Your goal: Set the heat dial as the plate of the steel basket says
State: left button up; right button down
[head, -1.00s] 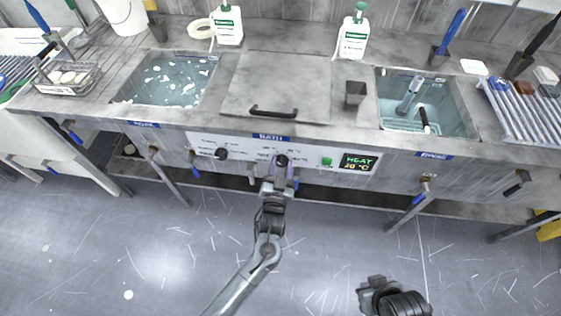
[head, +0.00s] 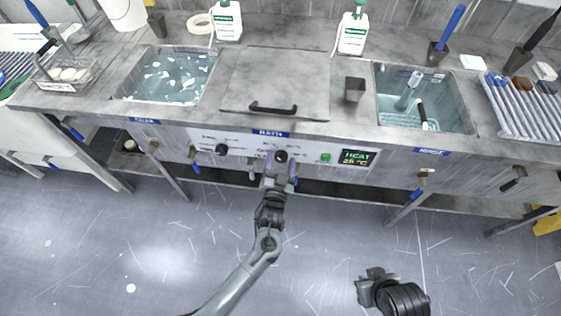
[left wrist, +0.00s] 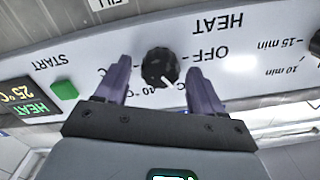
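The heat dial (head: 281,156) is a black knob on the white front panel under the bath. It shows large in the left wrist view (left wrist: 160,67), upside down, its white mark pointing down-right near a partly hidden "40 °C" label. My left gripper (head: 280,172) is at the dial. Its fingers (left wrist: 160,85) stand on both sides of the knob with small gaps. The steel basket (head: 92,72) stands at the far left of the bench with several white discs. Its plate (head: 57,87) is too small to read. The heat display (head: 358,158) reads 25 °C. My right gripper (head: 372,282) hangs low over the floor.
A second black knob (head: 222,150) with minute marks sits left on the panel. A green START button (head: 325,157) is beside the display. The bath lid (head: 277,85) is shut, between two water-filled sinks. Blue-handled valves stick out under the bench front. The floor in front is free.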

pick_arm(q)
jog(key=shift+s, duration=0.15)
jog(key=shift+s, duration=0.25)
jog(key=s+a+p, duration=0.1)
jog(key=s+p, duration=0.2)
jog(key=s, duration=0.7)
jog(key=shift+a, duration=0.2)
